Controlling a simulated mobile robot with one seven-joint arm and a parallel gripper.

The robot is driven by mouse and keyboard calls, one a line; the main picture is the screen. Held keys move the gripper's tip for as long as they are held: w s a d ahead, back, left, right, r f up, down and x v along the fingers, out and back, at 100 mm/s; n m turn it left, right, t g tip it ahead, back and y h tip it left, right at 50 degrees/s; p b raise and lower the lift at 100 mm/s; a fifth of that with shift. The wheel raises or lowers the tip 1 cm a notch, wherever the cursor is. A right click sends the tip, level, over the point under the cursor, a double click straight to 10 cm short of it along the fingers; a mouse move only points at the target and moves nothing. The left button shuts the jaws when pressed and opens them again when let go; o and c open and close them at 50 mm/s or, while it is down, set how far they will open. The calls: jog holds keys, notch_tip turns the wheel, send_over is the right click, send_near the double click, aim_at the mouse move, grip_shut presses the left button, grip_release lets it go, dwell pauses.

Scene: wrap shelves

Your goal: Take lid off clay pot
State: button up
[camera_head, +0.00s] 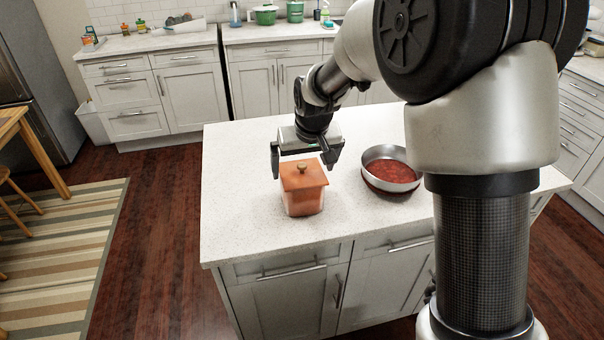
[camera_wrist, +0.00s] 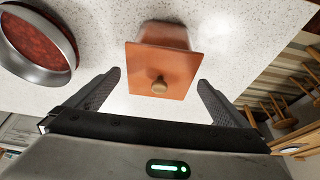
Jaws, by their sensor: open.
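The clay pot (camera_head: 303,203) stands upright on the white island counter. Its square orange-brown lid (camera_head: 303,175) sits on top, with a small round tan knob (camera_head: 303,168) in the middle. In the wrist view the lid (camera_wrist: 163,66) and its knob (camera_wrist: 159,86) show near the top centre. My gripper (camera_head: 306,172) is open and empty, just above and behind the pot in the head view. In the wrist view its two fingers (camera_wrist: 160,85) are spread wide to either side of the knob, apart from it. Contact with the lid is not visible.
A round metal pan (camera_head: 391,156) with reddish contents stands right of the pot; it also shows in the wrist view (camera_wrist: 62,72). The island counter (camera_head: 240,225) is clear left of the pot. Back counters hold green pots (camera_head: 265,16).

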jog(key=shift+w+a+f, duration=0.1)
jog(key=shift+w+f, duration=0.15)
jog(key=shift+f, duration=0.35)
jog(key=c, duration=0.9)
jog(key=shift+r, duration=0.15)
